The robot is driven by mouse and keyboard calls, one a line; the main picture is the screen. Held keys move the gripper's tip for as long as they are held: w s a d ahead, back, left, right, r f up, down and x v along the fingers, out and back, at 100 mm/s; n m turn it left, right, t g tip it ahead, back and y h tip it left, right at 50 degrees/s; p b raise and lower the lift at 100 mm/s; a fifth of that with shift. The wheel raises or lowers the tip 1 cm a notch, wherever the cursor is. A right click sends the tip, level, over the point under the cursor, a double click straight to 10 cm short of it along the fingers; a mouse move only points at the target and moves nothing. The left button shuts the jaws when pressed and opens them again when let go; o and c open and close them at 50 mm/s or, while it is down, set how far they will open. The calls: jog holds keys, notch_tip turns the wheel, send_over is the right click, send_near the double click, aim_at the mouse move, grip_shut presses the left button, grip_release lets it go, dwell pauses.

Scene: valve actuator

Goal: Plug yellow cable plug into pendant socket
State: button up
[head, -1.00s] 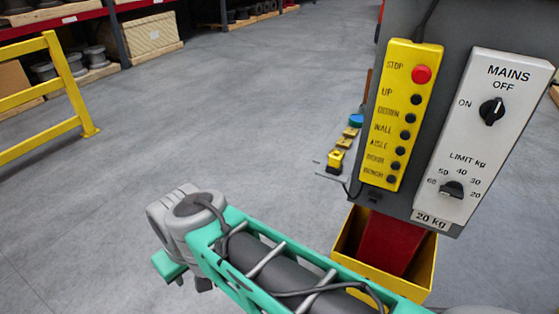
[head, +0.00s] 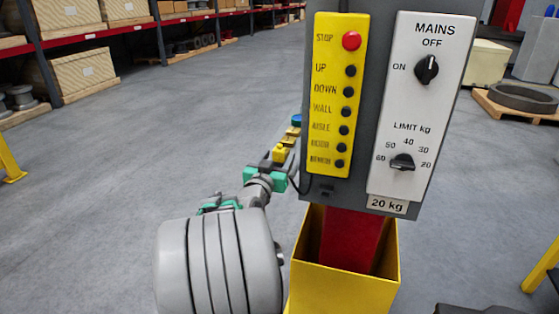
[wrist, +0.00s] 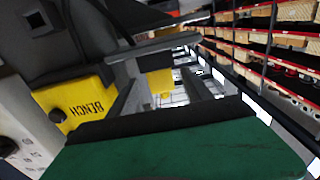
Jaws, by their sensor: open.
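The yellow plug (head: 281,153) sits at the left side of the pendant, on or by a small ledge that my gripper mostly hides. A black cable runs near it. My gripper (head: 272,164) is open, its grey fingers reaching toward the plug from the near side. In the wrist view a yellow block (wrist: 160,82), probably the plug, shows beyond and between the fingers (wrist: 165,90); I cannot tell whether they touch it. The yellow button panel (head: 332,95) is on the grey pendant. A small dark fitting, likely the socket (head: 327,190), is below that panel.
The white mains box (head: 420,105) is right of the button panel. A yellow bin (head: 345,290) stands below around a red post. A blue item (head: 297,120) and a brownish yellow one (head: 293,132) lie behind the plug. Open floor lies left.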

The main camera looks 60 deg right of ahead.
aim_at(283, 149)
jog(key=d, duration=0.3)
jog(key=w+d+p, duration=0.1)
jog(key=d, duration=0.1)
jog(key=shift+d+r, duration=0.15)
jog(key=shift+d, duration=0.05)
jog(key=shift+c, duration=0.2)
grip_shut()
